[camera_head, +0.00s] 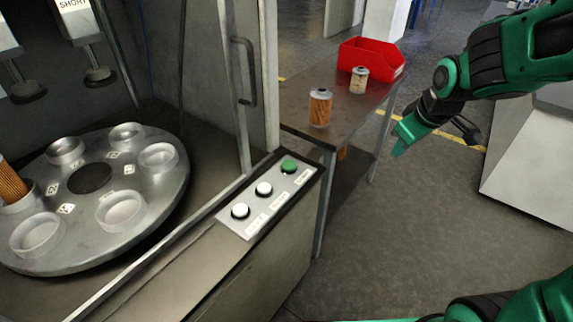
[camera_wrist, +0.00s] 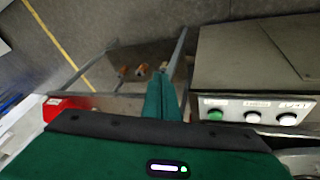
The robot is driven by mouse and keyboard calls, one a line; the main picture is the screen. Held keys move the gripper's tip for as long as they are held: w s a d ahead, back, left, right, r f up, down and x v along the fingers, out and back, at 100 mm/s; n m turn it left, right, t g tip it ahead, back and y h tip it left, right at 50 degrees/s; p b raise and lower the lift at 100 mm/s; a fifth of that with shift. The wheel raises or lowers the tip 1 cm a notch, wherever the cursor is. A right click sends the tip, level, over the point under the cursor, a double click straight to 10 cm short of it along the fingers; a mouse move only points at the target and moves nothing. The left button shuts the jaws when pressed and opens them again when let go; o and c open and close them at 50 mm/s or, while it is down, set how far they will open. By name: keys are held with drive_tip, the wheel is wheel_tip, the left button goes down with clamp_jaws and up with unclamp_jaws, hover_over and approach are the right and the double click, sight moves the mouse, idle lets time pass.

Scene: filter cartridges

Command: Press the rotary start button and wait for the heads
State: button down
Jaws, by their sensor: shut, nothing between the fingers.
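A sloped panel (camera_head: 232,227) on the machine's front ledge carries three buttons: a green one (camera_head: 289,166) at the far end, a white one (camera_head: 264,189) in the middle and a white one (camera_head: 240,211) nearest. Their labels are too small to read. The buttons also show at right in the wrist view, green (camera_wrist: 215,115) leftmost. My gripper (camera_head: 398,153) is shut and empty, in the air to the right of the panel, apart from it. The rotary plate (camera_head: 152,200) has several cups, with an orange filter cartridge (camera_head: 11,184) at the left edge. Two heads (camera_head: 99,74) hang above.
A side table (camera_head: 335,132) behind the panel bears an orange filter (camera_head: 320,108), a pale one (camera_head: 359,80) and a red bin (camera_head: 372,57). A door frame with a handle (camera_head: 244,72) stands between the plate and the table.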

drive_tip(key=w+a+f+n+t+y, duration=0.1)
drive_tip(key=w+a+n, duration=0.25)
drive_tip(key=a, duration=0.35)
drive_tip(key=w+a+n+t+y, duration=0.1)
drive_tip(key=w+a+n, duration=0.1)
drive_tip(key=w+a, duration=0.35)
drive_tip(key=n+y, duration=0.3)
drive_tip(key=n, duration=0.1)
hover_over(291, 167)
drive_tip(key=shift+w+t, duration=0.1)
drive_tip(key=shift+t, duration=0.2)
drive_tip(key=shift+f, duration=0.1)
drive_tip(key=shift+f, duration=4.35)
drive_tip(key=shift+f, duration=0.1)
drive_tip(key=shift+f, duration=0.2)
